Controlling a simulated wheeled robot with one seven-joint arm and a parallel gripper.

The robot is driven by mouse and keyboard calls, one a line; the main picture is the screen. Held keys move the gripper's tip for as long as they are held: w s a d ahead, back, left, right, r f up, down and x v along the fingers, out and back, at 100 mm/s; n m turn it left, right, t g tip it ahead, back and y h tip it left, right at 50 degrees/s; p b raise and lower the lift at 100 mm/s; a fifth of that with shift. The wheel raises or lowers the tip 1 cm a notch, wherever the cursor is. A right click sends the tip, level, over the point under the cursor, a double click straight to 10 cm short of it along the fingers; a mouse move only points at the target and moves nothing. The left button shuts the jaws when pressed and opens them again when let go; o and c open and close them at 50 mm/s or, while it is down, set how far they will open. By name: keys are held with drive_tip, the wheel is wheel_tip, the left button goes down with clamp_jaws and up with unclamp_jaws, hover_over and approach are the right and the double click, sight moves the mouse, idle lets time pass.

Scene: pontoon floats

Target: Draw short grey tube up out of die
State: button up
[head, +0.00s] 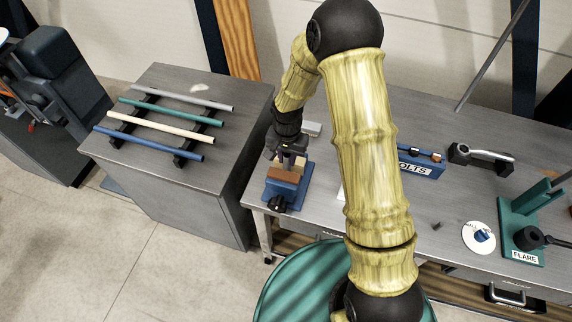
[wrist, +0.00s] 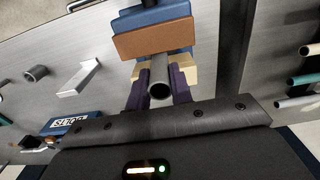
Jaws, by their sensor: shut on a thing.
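The short grey tube (wrist: 160,77) shows in the wrist view with its open round end toward the camera. My gripper (wrist: 159,98) is shut on it, one purple finger on each side. The tan die (wrist: 190,67) is just behind, with its halves on either side of the tube. The tube's far end is hidden, so I cannot tell how deep it sits. The die is in a blue vise (head: 287,192) with a brown block (head: 284,175) at the near left corner of the bench. In the head view my gripper (head: 289,158) is over the vise and hides the tube.
A side cabinet at left carries a rack with several long tubes (head: 160,122). On the bench (head: 405,212) are a blue bolts box (head: 421,167), a green flare tool (head: 522,240) and a white disc (head: 478,236). A pale bar (wrist: 80,78) and a small grey ring (wrist: 36,73) lie near the vise.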

drive_tip(key=shift+r, duration=0.15)
drive_tip(key=shift+r+p, duration=2.3)
drive_tip(key=shift+r, duration=1.05)
drive_tip(key=shift+s, duration=0.1)
